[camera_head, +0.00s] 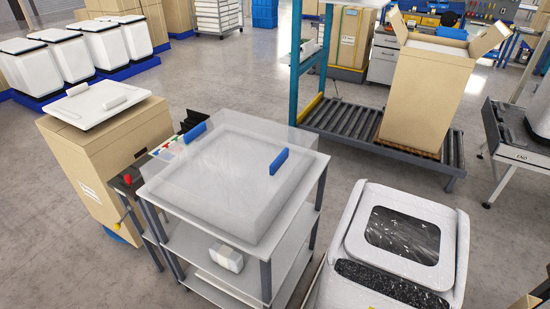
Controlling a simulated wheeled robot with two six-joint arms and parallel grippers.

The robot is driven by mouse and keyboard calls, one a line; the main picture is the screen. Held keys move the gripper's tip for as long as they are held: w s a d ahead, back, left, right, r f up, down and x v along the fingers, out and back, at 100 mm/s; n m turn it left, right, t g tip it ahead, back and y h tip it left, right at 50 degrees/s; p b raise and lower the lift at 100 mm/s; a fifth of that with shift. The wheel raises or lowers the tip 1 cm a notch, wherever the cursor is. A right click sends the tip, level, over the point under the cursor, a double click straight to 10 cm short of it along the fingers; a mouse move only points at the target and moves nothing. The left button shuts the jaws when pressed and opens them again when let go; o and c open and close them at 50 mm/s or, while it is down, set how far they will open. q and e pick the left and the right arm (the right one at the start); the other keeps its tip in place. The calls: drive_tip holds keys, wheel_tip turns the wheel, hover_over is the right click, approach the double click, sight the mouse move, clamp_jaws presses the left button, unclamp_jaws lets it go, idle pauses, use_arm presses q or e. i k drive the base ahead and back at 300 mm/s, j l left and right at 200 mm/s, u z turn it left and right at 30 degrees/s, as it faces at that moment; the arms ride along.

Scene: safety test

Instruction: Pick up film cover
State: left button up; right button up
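A clear, see-through film cover (225,170) with a box-like shape stands on the white top of a shelved cart (155,185) near the middle of the camera_head view. A blue block (279,161) shows at its right side and another blue block (195,132) at its left side; they look like handles. I cannot tell whether anything lies under the cover. Neither of my grippers is in view.
A cardboard box (110,150) with a white lid (99,103) on top stands left of the cart. A white machine (365,215) stands at the lower right. Behind are a roller conveyor (345,120) and an open tall carton (425,95). Floor shows between them.

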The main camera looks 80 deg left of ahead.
sight(235, 172)
drive_tip(key=u, duration=3.25)
drive_tip(key=k+l+z, duration=0.1)
drive_tip(key=z, duration=1.25)
drive_tip(key=u, duration=1.4)
drive_tip(key=i+j+z, duration=0.1)
drive_tip(key=j, duration=0.15)
